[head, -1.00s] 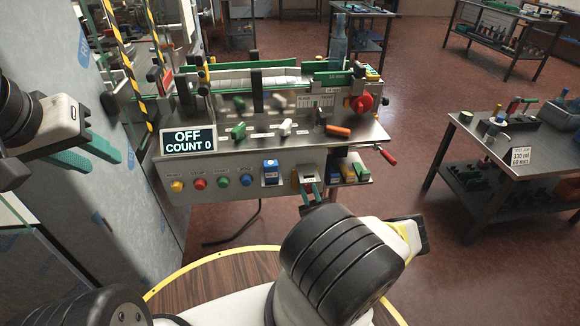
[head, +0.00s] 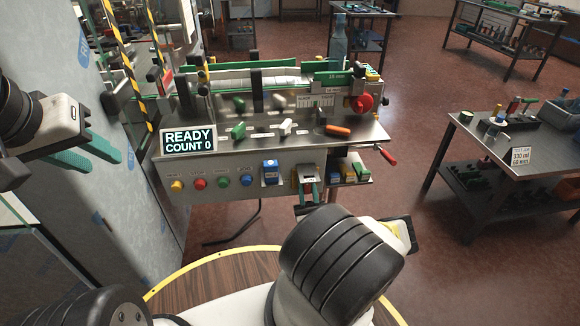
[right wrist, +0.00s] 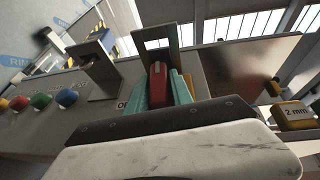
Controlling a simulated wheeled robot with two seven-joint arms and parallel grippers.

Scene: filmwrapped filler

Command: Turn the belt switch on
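The conveyor station's grey front panel (head: 235,190) carries two guarded switches. One has a blue front (head: 270,172); the other, at the right, has a metal guard (head: 308,172). I cannot read which label says belt. My right gripper (head: 308,194) is at the right-hand switch. In the right wrist view its teal fingers (right wrist: 168,92) lie closely on both sides of a red switch lever (right wrist: 157,84) inside the guard, filling the gap. The display (head: 188,140) reads READY, COUNT 0. My left gripper (head: 92,152) is open and empty, left of the station.
Yellow, red, green and blue buttons (head: 223,181) sit left of the switches. Labelled blocks (head: 348,172) lie in a tray at the right, near a red-handled crank (head: 386,155). A side table (head: 500,140) stands further right, with open floor between.

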